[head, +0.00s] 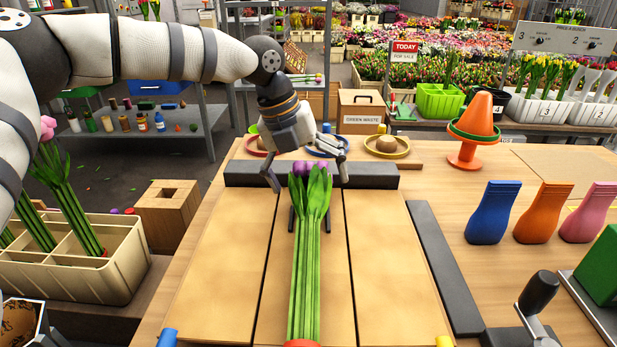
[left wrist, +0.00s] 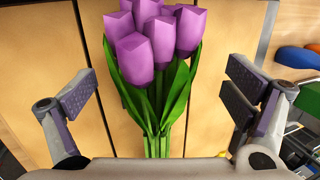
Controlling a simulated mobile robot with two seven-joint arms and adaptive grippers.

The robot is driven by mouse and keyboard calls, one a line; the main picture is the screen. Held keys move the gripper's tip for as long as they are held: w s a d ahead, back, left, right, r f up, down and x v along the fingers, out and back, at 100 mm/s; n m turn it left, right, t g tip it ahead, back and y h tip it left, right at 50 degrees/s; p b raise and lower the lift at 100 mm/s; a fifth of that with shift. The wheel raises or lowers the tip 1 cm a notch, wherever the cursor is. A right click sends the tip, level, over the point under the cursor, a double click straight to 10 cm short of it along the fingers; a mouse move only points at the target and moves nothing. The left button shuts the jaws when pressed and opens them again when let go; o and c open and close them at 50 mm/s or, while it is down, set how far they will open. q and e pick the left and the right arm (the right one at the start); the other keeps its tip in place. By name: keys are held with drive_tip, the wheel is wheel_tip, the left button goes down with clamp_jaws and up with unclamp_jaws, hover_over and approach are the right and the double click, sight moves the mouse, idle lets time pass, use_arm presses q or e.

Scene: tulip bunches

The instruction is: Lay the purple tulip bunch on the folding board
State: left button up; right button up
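The purple tulip bunch (head: 308,215) lies lengthwise along the middle panel of the wooden folding board (head: 385,265), heads at the far end and a red band at the near stem ends. In the left wrist view its purple heads (left wrist: 155,40) show large over the board panels (left wrist: 225,45). My left gripper (head: 306,178) is at the head end, fingers spread wide on either side of the bunch. In the left wrist view both finger pads of the gripper (left wrist: 160,98) are clear of the flowers and leaves. My right gripper is in neither view.
A cream divided crate (head: 75,270) with tulip bunches stands at the left. A dark bar (head: 245,175) crosses the board's far end. Blue (head: 493,212), orange (head: 542,212) and pink wraps (head: 588,212) stand at right, near a black-handled lever (head: 537,295). An orange cone (head: 475,125) stands behind.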

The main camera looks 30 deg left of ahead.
use_arm(q)
drive_tip(key=v, duration=1.2)
idle(0.3)
